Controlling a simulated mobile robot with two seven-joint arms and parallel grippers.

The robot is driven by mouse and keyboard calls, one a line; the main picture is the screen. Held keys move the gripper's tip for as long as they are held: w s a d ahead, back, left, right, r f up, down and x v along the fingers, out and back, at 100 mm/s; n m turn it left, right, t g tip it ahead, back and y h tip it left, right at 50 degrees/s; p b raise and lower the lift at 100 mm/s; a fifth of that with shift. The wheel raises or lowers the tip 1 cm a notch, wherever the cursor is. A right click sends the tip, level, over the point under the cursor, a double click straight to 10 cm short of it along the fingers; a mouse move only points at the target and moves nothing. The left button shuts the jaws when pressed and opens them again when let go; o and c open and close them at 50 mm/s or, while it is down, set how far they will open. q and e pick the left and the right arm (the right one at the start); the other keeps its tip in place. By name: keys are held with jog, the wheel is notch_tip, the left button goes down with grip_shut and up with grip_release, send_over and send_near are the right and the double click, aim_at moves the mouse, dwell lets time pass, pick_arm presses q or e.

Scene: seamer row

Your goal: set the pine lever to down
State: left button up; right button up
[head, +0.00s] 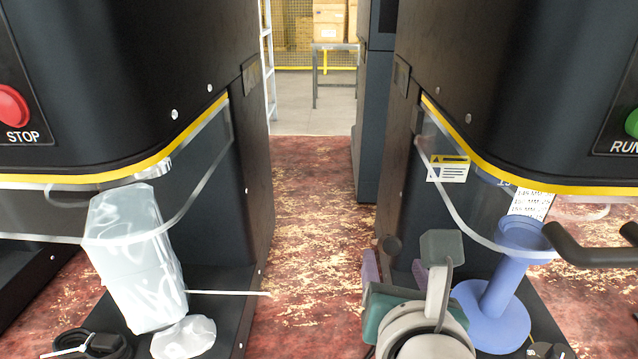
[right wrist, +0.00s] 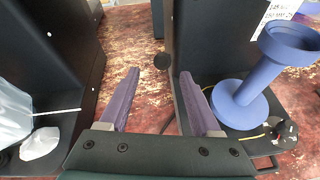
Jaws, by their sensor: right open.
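No lever is clearly labelled as pine. My left gripper is out of view.
A blue flanged spool (head: 497,290) stands close right of my right gripper on the right machine's base. A wrapped pale block (head: 135,265) stands on the left machine's base, with a white rod (head: 230,293) jutting into the aisle. The worn red aisle floor (head: 312,190) is open.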

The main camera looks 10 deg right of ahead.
aim_at(392, 254)
jog(key=b+x, duration=0.2)
jog(key=x, duration=0.5)
jog(key=shift+w+d+f, duration=0.1)
jog(key=shift+d+f, duration=0.1)
jog(key=shift+f, duration=0.05)
jog(key=shift+w+d+f+b, duration=0.1)
jog(key=shift+w+d+b, duration=0.05)
jog(key=shift+w+b, duration=0.25)
grip_shut()
dwell(0.8)
